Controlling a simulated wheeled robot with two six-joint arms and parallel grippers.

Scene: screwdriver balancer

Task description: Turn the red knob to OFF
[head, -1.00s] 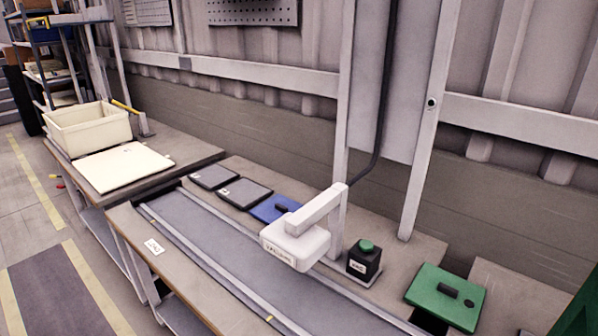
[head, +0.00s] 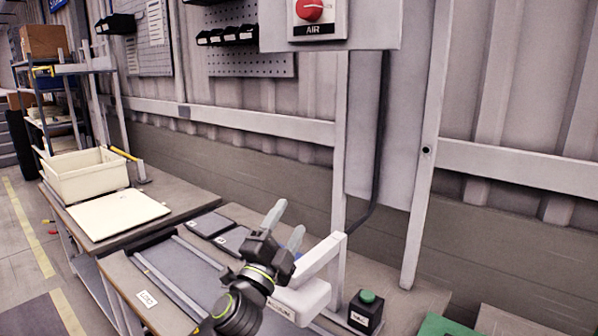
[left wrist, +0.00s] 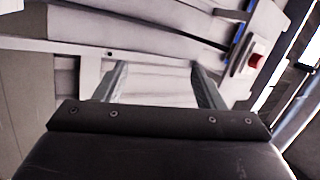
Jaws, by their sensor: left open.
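The red knob (head: 309,9) sits on a light panel labelled AIR at the top of the head view, cut by the upper edge. A red knob on a white plate also shows at the right of the left wrist view (left wrist: 256,60). My left gripper (head: 285,219) is open and empty over the bench, below and to the left of the knob and well apart from it. Its two fingers (left wrist: 158,75) show spread in the left wrist view with nothing between them. The knob's exact setting cannot be read. My right gripper is not in view.
A white arm-like fixture (head: 310,290) stands close to my left gripper. A black box with a green button (head: 366,308) is to its right. A cream bin (head: 88,174) and a white board (head: 117,213) are on the left bench. The wall before the knob looks clear.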

